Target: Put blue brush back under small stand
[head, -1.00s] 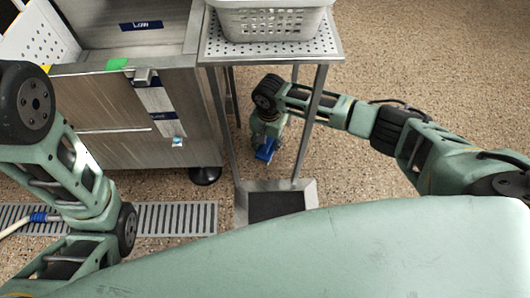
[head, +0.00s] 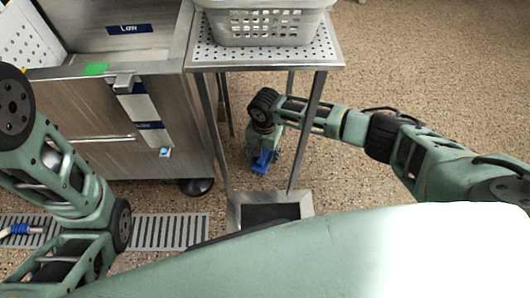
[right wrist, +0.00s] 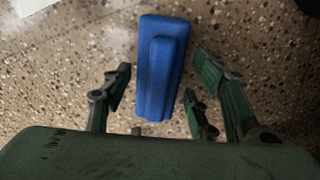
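The blue brush (head: 264,162) is on or just above the speckled floor under the small metal stand (head: 265,61), between its legs. My right gripper (head: 266,143) reaches in from the right between the stand's legs and is at the brush. In the right wrist view the brush (right wrist: 152,85) lies between the spread fingers of my right gripper (right wrist: 162,80), with gaps on both sides. I cannot tell whether it rests on the floor. My left arm shows at the left, but its gripper is out of view.
A white perforated basket (head: 265,25) stands on the stand's top. A steel cabinet (head: 110,110) is close on the left. A metal tray with a dark bottom (head: 297,205) is at the stand's front. A drain grate (head: 165,230) runs along the floor. Floor to the right is open.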

